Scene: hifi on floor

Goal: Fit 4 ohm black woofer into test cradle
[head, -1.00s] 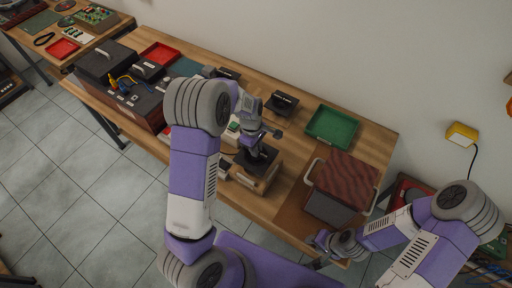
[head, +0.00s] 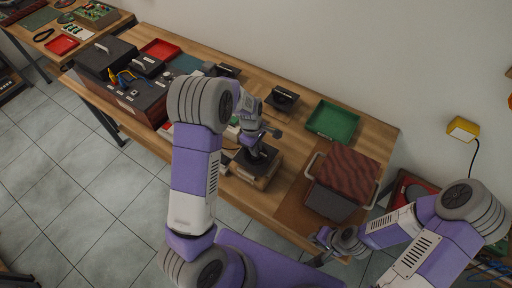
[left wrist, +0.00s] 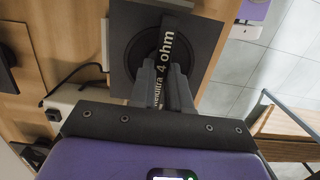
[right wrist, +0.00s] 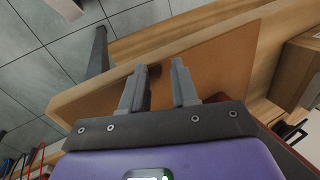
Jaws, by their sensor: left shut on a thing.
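The 4 ohm black woofer (left wrist: 198,60) has a square dark frame, a round cone and a bar lettered "4 ohm". My left gripper (left wrist: 165,82) is shut on its bar; the head view also shows this woofer (head: 256,161) below my left gripper (head: 262,143). It is at the top of a wooden box-like stand (head: 246,182), which looks like the test cradle. The woofer hides the stand's opening, and I cannot tell whether it is seated. My right gripper (right wrist: 158,90) is open and empty near the bench's front edge; it is small in the head view (head: 319,254).
Two other dark units (head: 283,98) and (head: 228,71) stand behind on the bench. A green tray (head: 332,121) is at the back right, and a cabinet with a reddish top (head: 347,172) stands at the right. A dark equipment case (head: 125,95) fills the left end.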

